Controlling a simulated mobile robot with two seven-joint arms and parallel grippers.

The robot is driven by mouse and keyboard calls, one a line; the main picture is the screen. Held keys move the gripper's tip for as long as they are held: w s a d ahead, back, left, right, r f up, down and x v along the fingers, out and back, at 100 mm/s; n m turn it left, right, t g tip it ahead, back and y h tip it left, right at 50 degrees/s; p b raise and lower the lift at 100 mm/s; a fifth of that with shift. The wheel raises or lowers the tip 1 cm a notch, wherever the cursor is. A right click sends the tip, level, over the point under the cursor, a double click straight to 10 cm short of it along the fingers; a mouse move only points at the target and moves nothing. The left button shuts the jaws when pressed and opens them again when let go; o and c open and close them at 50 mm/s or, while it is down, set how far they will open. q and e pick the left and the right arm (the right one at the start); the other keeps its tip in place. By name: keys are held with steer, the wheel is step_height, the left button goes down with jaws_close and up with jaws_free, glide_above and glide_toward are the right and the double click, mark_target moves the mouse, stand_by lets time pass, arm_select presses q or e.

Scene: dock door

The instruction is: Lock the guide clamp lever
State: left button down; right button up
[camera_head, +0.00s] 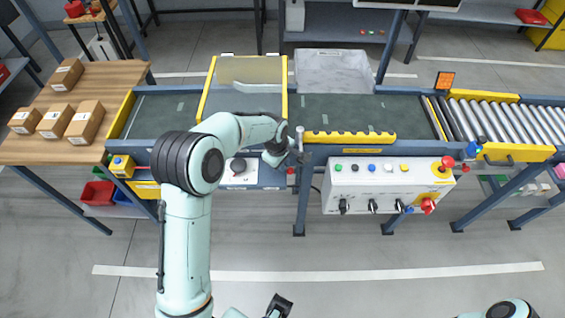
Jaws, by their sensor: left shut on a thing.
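The guide clamp lever (300,139) looks like a short grey post at the left end of the yellow guide rail (350,136), on the near edge of the conveyor. My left gripper (292,152) is at the lever, shut on it; my wrist hides part of the contact, and the fingers are small and hard to make out. A dark end piece, seemingly my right gripper (279,305), shows at the bottom edge, well away from the conveyor; its jaws cannot be read.
A yellow-edged frame (205,90) stands over the belt behind my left forearm. A control box (386,186) with buttons and knobs hangs right of the lever. A grey tray (333,72) is behind the belt. Cartons (86,122) sit on the wooden table at left. The near floor is clear.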

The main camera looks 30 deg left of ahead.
arm_select(q)
steer(key=shift+s+a+m+h, duration=0.15)
steer(key=shift+s+m, duration=0.1)
steer(key=shift+m, duration=0.7)
steer(key=shift+s+a+m+h, duration=0.15)
steer(key=shift+s+m, duration=0.1)
steer(key=shift+m, duration=0.75)
steer(key=shift+s+a+m+h, duration=0.15)
steer(key=shift+s+m, duration=0.1)
steer(key=shift+m, duration=0.7)
steer(key=c, duration=1.2)
jaws_free()
